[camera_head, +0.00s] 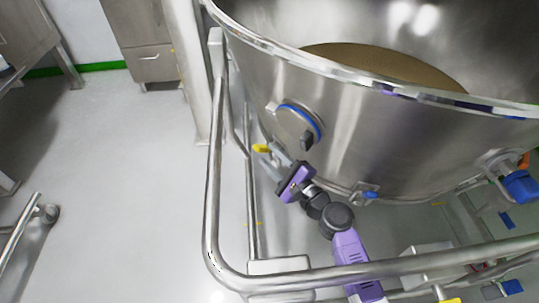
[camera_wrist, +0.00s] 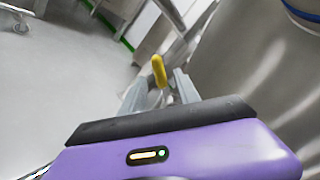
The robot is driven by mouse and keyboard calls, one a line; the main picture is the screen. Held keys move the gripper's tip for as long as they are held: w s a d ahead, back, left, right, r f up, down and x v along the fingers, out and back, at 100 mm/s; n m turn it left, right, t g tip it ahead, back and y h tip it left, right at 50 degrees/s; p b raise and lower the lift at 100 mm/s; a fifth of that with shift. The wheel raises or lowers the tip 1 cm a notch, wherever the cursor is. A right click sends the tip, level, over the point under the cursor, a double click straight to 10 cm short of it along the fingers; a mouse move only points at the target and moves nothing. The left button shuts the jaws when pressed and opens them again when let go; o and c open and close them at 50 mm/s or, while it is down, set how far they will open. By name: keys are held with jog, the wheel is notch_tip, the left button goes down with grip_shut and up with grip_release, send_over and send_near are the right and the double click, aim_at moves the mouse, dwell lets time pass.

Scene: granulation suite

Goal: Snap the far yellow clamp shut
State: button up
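The far yellow clamp (camera_head: 261,148) shows as a small yellow handle at the left side of the steel vessel (camera_head: 355,125), low on its wall. In the wrist view the yellow handle (camera_wrist: 159,71) stands upright, just beyond and between my fingertips. My gripper (camera_head: 272,158) is at the vessel's left side, with its purple body to the lower right of the clamp. In the wrist view its two grey fingers (camera_wrist: 161,88) are apart, with a gap between them. I cannot tell whether either finger touches the handle. The clamp's base is hidden behind the gripper.
A steel tube rail (camera_head: 214,180) runs around the vessel's left and front, close to my arm. A round port with a blue ring (camera_head: 300,123) sits above the gripper. A blue fitting (camera_head: 520,186) is at the right.

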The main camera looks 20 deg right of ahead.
jog(key=shift+f, duration=0.1)
jog(key=c, duration=0.5)
jog(key=shift+s+f+m+b, duration=0.25)
jog(key=shift+f+m+b, duration=0.15)
jog(key=shift+b, duration=0.25)
grip_shut()
jog(key=s+a+f+m+t+h+b, duration=0.25)
jog(key=s+m+b, duration=0.55)
jog(key=m+b, duration=0.8)
jog(key=w+r+m+p, duration=0.1)
jog(key=w+m+p, duration=0.2)
jog(key=w, duration=0.6)
jog(key=shift+w+a+r+p, duration=0.25)
jog(key=shift+r+p, duration=0.1)
jog(key=shift+p, duration=0.45)
